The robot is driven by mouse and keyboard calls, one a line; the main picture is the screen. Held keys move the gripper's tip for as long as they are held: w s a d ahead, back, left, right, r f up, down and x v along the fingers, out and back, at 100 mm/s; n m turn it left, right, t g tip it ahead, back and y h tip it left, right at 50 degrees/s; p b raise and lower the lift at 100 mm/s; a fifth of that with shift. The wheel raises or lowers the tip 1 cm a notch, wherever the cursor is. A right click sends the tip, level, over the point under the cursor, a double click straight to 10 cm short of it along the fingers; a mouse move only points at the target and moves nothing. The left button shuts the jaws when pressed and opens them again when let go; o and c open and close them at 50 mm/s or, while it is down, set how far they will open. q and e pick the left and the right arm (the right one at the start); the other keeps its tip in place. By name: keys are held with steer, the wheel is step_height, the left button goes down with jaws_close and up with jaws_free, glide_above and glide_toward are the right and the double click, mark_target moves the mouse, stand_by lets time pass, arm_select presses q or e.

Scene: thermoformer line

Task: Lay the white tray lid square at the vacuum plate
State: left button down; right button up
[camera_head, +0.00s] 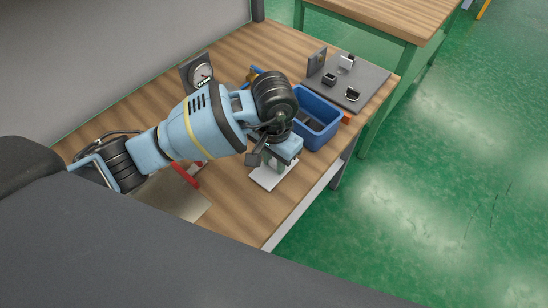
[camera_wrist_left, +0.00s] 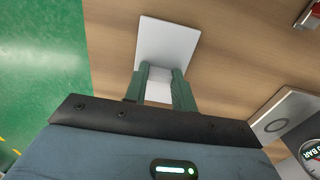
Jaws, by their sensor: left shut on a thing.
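The white tray lid shows as a flat white plate in the head view (camera_head: 268,180) and in the left wrist view (camera_wrist_left: 166,42). My left gripper (camera_head: 273,162) is over the wooden table near its front edge. Its green fingers (camera_wrist_left: 161,78) are shut on the lid, which sticks out beyond the fingertips. I cannot tell whether the lid touches the table. A bare beige-grey plate (camera_head: 178,196) lies to the left under my arm, partly hidden; I cannot tell for sure that it is the vacuum plate. My right gripper is not in view.
A blue bin (camera_head: 318,122) stands just right of my gripper. A dark grey mat (camera_head: 368,82) with small parts lies at the far right. A gauge (camera_head: 200,73) stands at the back. A red bar (camera_head: 186,175) is beside the beige-grey plate. The table's front edge is close to the lid.

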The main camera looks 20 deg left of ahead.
mark_target(274, 163)
arm_select(q)
steer(key=shift+f, duration=0.15)
steer(key=c, duration=1.1)
jaws_free()
steer(key=shift+c, duration=0.2)
step_height(274, 163, up, 12)
